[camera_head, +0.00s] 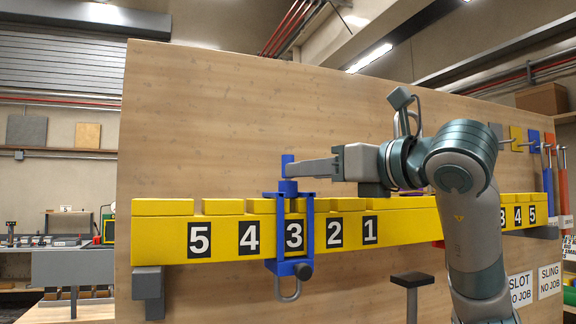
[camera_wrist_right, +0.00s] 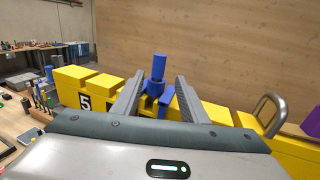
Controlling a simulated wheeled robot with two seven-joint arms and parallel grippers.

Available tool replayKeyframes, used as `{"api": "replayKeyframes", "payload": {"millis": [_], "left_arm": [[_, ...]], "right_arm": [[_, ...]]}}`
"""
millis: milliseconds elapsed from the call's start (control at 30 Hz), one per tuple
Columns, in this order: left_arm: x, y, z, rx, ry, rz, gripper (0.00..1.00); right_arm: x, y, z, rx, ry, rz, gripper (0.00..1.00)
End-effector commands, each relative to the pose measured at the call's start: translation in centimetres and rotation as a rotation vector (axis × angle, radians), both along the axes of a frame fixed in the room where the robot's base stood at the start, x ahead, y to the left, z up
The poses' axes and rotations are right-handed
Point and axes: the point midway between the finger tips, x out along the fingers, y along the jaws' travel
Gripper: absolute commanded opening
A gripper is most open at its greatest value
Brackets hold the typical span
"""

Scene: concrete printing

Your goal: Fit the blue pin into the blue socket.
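The blue pin (camera_head: 288,166) stands upright at the top of the blue bracket (camera_head: 309,232) that hangs over the yellow rail at number 3. I take this bracket to be the blue socket. The pin (camera_wrist_right: 159,67) has a wider blue collar at its foot; how deep it sits is hidden. My right gripper (camera_head: 290,170) reaches in from the right at the pin's height. In the right wrist view its fingers (camera_wrist_right: 160,82) are apart, with the pin between them and gaps at both sides. My left gripper is not in view.
The yellow rail (camera_head: 180,238) with numbered blocks runs along a wooden panel (camera_head: 220,110) close behind. A grey ring (camera_head: 288,290) hangs under the bracket. A purple piece (camera_wrist_right: 313,121) lies at the right of the wrist view. Tools hang at the far right.

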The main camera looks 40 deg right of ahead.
Motion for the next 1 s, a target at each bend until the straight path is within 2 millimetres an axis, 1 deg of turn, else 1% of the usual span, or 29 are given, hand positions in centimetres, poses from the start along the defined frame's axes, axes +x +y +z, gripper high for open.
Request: {"api": "replayKeyframes", "payload": {"millis": [33,100,200,300,433,767,867,1000], "left_arm": [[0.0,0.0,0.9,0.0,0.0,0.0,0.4],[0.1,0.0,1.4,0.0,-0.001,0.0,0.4],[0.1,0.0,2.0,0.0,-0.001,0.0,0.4],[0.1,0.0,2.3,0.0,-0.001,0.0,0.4],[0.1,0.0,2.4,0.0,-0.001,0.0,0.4],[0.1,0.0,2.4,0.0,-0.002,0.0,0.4],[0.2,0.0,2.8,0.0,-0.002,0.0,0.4],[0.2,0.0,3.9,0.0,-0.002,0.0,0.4]], "right_arm": [[1.0,0.1,0.3,0.0,0.005,0.0,0.4],[2.2,0.2,0.3,0.0,0.004,0.0,0.4],[3.7,0.3,0.2,0.0,0.003,0.0,0.4],[4.6,0.4,0.1,0.0,0.002,0.0,0.4],[5.1,0.4,0.1,0.0,-0.001,0.0,0.4],[5.1,0.4,0.0,0.0,0.0,0.0,0.4],[5.5,0.5,0.1,0.0,0.001,0.001,0.4],[6.6,0.7,0.3,-0.001,0.002,0.0,0.4]]}}
